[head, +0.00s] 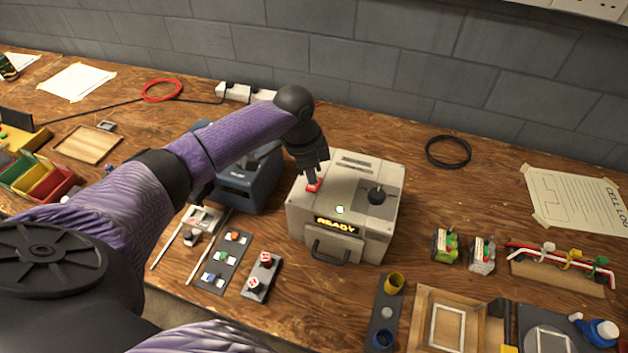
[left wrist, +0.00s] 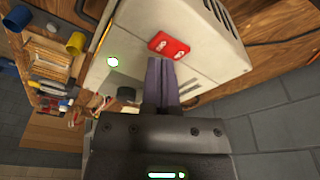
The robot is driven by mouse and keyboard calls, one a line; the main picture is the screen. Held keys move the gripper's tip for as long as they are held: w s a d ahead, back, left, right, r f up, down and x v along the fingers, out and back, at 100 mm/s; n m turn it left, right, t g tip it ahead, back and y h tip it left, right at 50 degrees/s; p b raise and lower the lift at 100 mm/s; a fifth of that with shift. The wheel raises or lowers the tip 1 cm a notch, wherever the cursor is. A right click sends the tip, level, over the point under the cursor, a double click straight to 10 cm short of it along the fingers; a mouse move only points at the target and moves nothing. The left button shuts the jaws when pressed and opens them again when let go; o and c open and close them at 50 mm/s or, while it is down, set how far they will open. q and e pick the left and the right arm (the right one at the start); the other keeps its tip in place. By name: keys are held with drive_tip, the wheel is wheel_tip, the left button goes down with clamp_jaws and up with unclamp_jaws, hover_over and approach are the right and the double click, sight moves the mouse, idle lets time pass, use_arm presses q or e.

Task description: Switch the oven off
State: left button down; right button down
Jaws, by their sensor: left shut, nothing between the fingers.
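A red rocker switch (head: 313,187) sits on the top, partly hidden by my left gripper (head: 316,171) in the head view. In the left wrist view the red switch (left wrist: 168,44) lies just beyond the shut, empty fingertips (left wrist: 160,62). I cannot tell whether they touch it. My right gripper is not in view.
A black knob (head: 377,195) stands on the oven's top right. A blue-grey device (head: 240,186) stands close on the left. A two-button box (head: 262,276) and small connectors (head: 446,246) lie nearby. Bare bench lies right of the oven, around a black cable ring (head: 448,151).

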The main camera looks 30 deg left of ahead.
sight(311, 188)
use_arm(q)
drive_tip(key=shift+f+b, duration=0.45)
drive_tip(key=shift+f, duration=0.6)
idle(0.4)
wheel_tip(311, 188, up, 7)
drive_tip(key=p, duration=0.8)
drive_tip(key=shift+r, duration=0.15)
drive_tip(key=shift+f, duration=0.2)
